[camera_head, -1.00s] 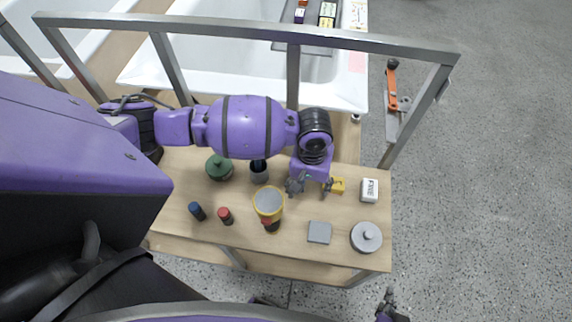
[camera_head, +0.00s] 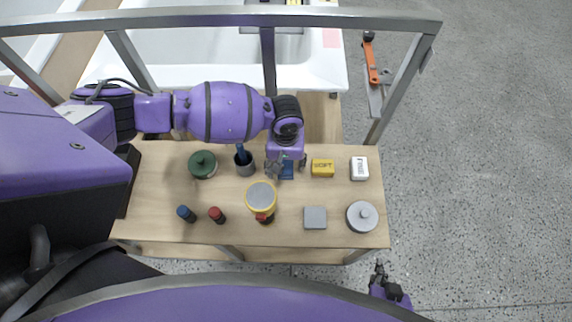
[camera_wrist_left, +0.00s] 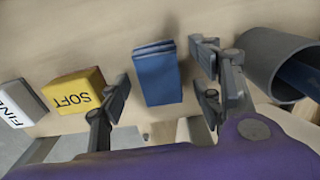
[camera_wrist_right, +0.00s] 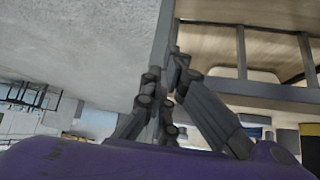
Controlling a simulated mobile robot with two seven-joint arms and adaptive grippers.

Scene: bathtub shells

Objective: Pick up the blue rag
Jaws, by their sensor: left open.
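The blue rag (camera_head: 287,170) is a folded dark-blue block on the wooden table, partly hidden by my left gripper in the head view. In the left wrist view the blue rag (camera_wrist_left: 158,75) lies between the spread fingers of my left gripper (camera_wrist_left: 163,92). The left gripper is open, with a gap on both sides of the rag. In the head view my left gripper (camera_head: 286,164) is right above the rag. My right gripper (camera_head: 379,268) is off the table's front right, near the floor; its fingers (camera_wrist_right: 163,85) look close together in its wrist view.
A yellow SOFT block (camera_head: 323,168) and a white FINE block (camera_head: 359,169) lie right of the rag. A grey cup (camera_head: 245,168) with a blue-handled thing stands left. A yellow-rimmed can (camera_head: 261,196) stands in front. A metal rail (camera_head: 215,17) crosses behind.

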